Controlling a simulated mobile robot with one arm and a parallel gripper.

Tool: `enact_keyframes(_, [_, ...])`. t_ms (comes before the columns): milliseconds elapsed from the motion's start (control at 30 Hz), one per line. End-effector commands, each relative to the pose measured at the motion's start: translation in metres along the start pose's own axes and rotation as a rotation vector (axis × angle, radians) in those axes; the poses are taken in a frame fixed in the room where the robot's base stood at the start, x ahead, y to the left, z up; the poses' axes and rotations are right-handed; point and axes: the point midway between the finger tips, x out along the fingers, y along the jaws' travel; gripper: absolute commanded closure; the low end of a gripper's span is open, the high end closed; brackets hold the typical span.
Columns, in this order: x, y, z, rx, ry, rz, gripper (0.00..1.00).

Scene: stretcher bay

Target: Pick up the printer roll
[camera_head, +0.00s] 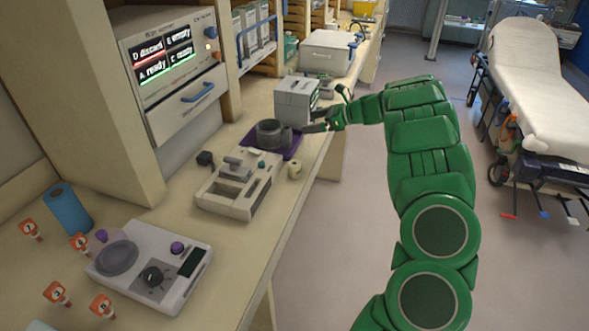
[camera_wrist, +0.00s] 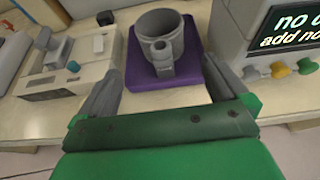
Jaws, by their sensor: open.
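My gripper (camera_head: 314,121) is open and empty, farther back along the counter edge than the roll. In the wrist view my gripper (camera_wrist: 165,72) faces a grey cup with a handle (camera_wrist: 160,38) on a purple pad (camera_wrist: 190,72). The cup lies beyond the fingertips, apart from them.
A grey box machine with coloured knobs (camera_wrist: 281,70) stands right of the pad in the wrist view. A blue roll (camera_head: 68,209), a scale-like device (camera_head: 150,268) and several orange tags (camera_head: 57,293) occupy the near counter. A stretcher (camera_head: 535,85) stands right; the floor between is clear.

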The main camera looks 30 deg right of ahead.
Motion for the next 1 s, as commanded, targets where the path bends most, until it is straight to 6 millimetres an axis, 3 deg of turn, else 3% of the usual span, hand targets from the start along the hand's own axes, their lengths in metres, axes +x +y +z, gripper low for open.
enact_keyframes(367, [0.000, 0.000, 0.000, 0.000, 0.000, 0.000, 0.00])
enact_keyframes(567, [0.000, 0.000, 0.000, 0.000, 0.000, 0.000, 0.27])
enact_keyframes(867, [0.000, 0.002, -0.001, -0.002, 0.001, 0.004, 0.27])
enact_keyframes(1000, [-0.001, 0.025, -0.014, -0.019, 0.009, 0.046, 0.27])
